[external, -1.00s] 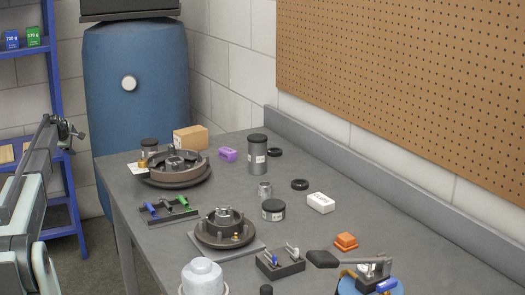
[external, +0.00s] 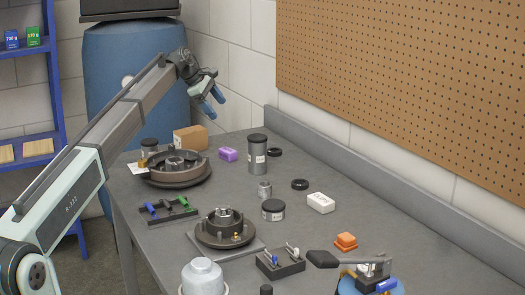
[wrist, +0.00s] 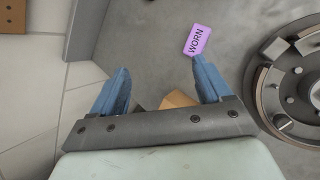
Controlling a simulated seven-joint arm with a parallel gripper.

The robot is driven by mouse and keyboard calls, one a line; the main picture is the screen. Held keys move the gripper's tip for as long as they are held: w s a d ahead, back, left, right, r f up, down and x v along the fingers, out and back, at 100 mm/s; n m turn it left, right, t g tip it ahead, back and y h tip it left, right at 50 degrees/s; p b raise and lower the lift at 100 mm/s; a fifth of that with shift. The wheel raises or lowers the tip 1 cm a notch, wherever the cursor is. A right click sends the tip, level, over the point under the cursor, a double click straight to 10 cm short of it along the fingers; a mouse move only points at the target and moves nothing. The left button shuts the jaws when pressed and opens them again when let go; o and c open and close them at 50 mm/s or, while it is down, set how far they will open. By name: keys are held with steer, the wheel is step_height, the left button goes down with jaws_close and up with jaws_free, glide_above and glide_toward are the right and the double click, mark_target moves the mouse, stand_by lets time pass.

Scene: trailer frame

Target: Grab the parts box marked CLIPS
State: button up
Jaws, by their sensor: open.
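My gripper (external: 213,101) is open and empty, raised in the air above the far end of the bench. Its two blue fingers also show in the wrist view (wrist: 160,68). No label reading CLIPS is legible in any view. A purple box (external: 228,155) lies on the bench near the far end; in the wrist view (wrist: 198,40) its label reads WORN. A white box (external: 320,203) lies further right with dark lettering too small to read. An orange box (external: 346,241) sits nearer the camera, with no readable label.
A brake drum assembly (external: 150,176) stands near the far left edge, beside a cardboard box (external: 190,138). A tall grey canister (external: 257,155), black rings and small jars stand mid-bench. More parts crowd the near end. A pegboard wall (external: 420,90) borders the right.

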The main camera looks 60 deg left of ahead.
steer(key=w+d+f+m+g, duration=0.15)
steer(key=w+d, duration=0.35)
steer(key=d, duration=0.7)
steer(key=w+d+m+g, duration=0.2)
steer(key=w+d, duration=0.2)
steer(key=d, duration=0.9)
steer(key=m+g+y, duration=0.1)
steer(key=m+g, duration=0.2)
glide_above(320, 198)
steer(key=f, duration=0.8)
steer(key=shift+w+a+f, duration=0.25)
steer(key=shift+w+f, duration=0.1)
steer(key=shift+s+d+f, duration=0.1)
steer(key=shift+s+f, duration=0.05)
steer(key=shift+f, duration=0.35)
step_height(320, 198, down, 4)
steer(key=shift+s, duration=0.15)
steer(key=shift+c, duration=0.2)
steer(key=c, duration=1.1)
